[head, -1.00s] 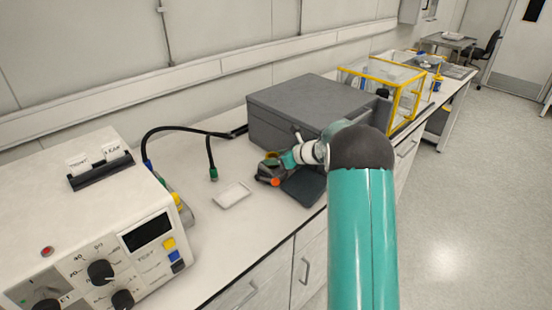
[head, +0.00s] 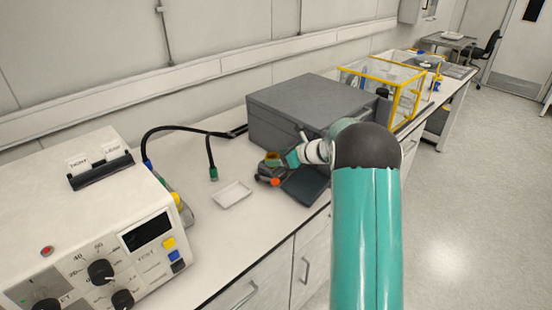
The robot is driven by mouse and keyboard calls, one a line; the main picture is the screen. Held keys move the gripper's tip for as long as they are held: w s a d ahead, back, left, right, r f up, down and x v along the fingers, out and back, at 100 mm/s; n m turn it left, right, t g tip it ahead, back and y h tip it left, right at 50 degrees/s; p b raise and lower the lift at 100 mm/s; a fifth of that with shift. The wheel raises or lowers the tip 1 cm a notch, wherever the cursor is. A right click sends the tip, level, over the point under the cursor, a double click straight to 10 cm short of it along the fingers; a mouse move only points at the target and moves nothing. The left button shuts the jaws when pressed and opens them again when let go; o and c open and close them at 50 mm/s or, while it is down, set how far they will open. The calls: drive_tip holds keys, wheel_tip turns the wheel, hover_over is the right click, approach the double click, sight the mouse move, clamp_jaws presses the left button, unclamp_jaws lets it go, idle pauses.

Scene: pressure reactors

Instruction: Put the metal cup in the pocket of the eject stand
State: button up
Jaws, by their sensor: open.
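My gripper (head: 290,158) is at the end of my teal and white arm, above the bench in front of the grey box. Its fingertips are small and hard to separate from the dark things around them. A dark grey device with an orange-red knob (head: 275,182) sits at the gripper, with a dark flat pad (head: 306,186) to its right. This may be the eject stand, but its pocket cannot be made out. I cannot make out the metal cup; nothing is clearly seen held.
A shallow white tray (head: 232,194) lies left of the gripper. A large grey box (head: 300,112) stands behind it. A white control unit (head: 100,220) fills the left, with black hoses (head: 180,130) behind. A yellow-framed clear enclosure (head: 385,85) stands farther back.

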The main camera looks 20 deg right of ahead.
drive_tip(key=v, duration=0.5)
drive_tip(key=shift+d+r, duration=0.1)
drive_tip(key=s+a+r+n+g+h, duration=0.1)
drive_tip(key=s+a+r+n+g, duration=0.1)
drive_tip(key=s+a+r+n, duration=0.55)
drive_tip(key=s+a+r+n+g, duration=0.3)
drive_tip(key=s+a+r+n, duration=0.2)
drive_tip(key=s+a+n, duration=0.45)
drive_tip(key=s+a+n+h, duration=0.2)
drive_tip(key=s+n+h, duration=0.3)
drive_tip(key=s+n, duration=0.7)
drive_tip(key=s, duration=1)
drive_tip(key=shift+s+a+h, duration=0.25)
drive_tip(key=shift+s+h, duration=0.05)
